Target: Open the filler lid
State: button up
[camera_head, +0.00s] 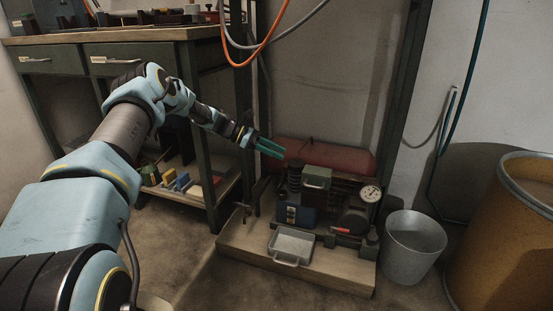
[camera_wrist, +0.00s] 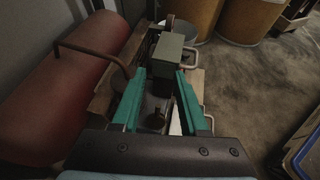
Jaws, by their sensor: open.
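My gripper (camera_head: 270,147) is open and empty, with its green fingers reaching over the left part of the machine on the low wooden base (camera_head: 335,277). In the wrist view my gripper (camera_wrist: 160,73) has its two fingers apart. A grey-green box (camera_head: 317,178) sits on top of the machine, right of and below the fingertips in the head view. The box (camera_wrist: 174,51) shows just beyond the fingertips in the wrist view. A small brass-coloured knob (camera_wrist: 155,121) shows between the fingers, below them. I cannot tell for certain which part is the filler lid.
A red tank (camera_head: 335,154) lies behind the machine, with a bent dark pipe (camera_wrist: 98,55) near my gripper. A pressure gauge (camera_head: 370,193) is at the right. A metal tray (camera_head: 290,246) is in front. A bucket (camera_head: 413,248) and workbench (camera_head: 140,35) flank the base.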

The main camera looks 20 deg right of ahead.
jog(key=shift+r, duration=0.25)
